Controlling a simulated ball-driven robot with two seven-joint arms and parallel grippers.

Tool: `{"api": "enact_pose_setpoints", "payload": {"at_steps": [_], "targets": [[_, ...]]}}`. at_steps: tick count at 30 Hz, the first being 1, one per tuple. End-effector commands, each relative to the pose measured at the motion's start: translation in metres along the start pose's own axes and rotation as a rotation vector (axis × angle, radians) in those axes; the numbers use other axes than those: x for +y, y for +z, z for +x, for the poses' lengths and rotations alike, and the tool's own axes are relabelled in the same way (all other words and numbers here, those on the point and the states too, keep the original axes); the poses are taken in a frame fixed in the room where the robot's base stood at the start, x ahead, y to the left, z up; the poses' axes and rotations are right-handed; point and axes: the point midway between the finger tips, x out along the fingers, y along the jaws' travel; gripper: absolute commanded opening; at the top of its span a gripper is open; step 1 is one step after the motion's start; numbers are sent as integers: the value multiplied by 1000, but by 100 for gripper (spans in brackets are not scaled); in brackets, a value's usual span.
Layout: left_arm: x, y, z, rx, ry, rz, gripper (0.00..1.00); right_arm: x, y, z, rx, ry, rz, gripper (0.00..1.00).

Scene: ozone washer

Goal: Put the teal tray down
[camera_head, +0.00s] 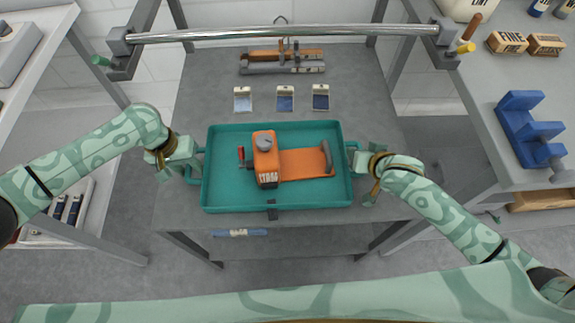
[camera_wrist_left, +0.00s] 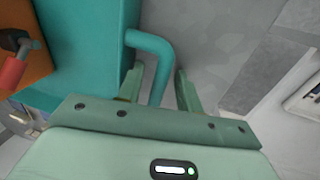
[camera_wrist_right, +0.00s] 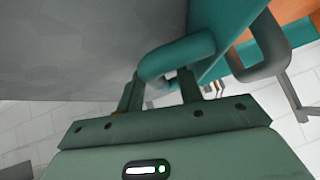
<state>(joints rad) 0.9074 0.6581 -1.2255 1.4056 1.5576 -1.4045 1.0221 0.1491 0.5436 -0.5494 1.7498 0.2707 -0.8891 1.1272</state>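The teal tray (camera_head: 225,188) is level over the front part of the grey bench. I cannot tell whether its underside touches the bench. An orange device (camera_head: 265,160) with a grey knob and a red grip lies in it. My left gripper (camera_head: 191,166) is at the tray's left handle; in the left wrist view the handle (camera_wrist_left: 157,55) passes between the spread fingers (camera_wrist_left: 160,85). My right gripper (camera_head: 360,163) is at the right handle; in the right wrist view the handle (camera_wrist_right: 178,58) lies at and between the fingertips (camera_wrist_right: 160,88), which stand apart.
Behind the tray, three small cards (camera_head: 285,98) and an orange-grey clamp-like tool (camera_head: 283,62) lie on the bench (camera_head: 180,120). A metal rail (camera_head: 285,34) crosses above. A blue block (camera_head: 530,125) stands on the right-hand table. Bare bench shows left of the tray.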

Motion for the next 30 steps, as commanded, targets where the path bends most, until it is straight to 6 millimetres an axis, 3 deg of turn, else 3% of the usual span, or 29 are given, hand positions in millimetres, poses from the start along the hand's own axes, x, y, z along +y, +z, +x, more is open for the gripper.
{"api": "enact_pose_setpoints", "payload": {"at_steps": [5, 15, 20, 23, 30], "targets": [[0, -1, -5, 1, 0, 1, 36, 0, 0, 0, 0, -1, 0, 36], [0, -1, -62, 3, 0, 1, 36, 0, 0, 0, 0, -1, 1, 36], [0, 0, -74, 0, 0, 0, 36, 0, 0, -5, 0, -2, 1, 36], [0, 0, -75, 0, 0, 1, 36, 0, 1, -20, 0, -2, 1, 36], [0, 0, -75, 0, 0, 0, 36, -1, 1, -76, -1, -3, 1, 36]]}}
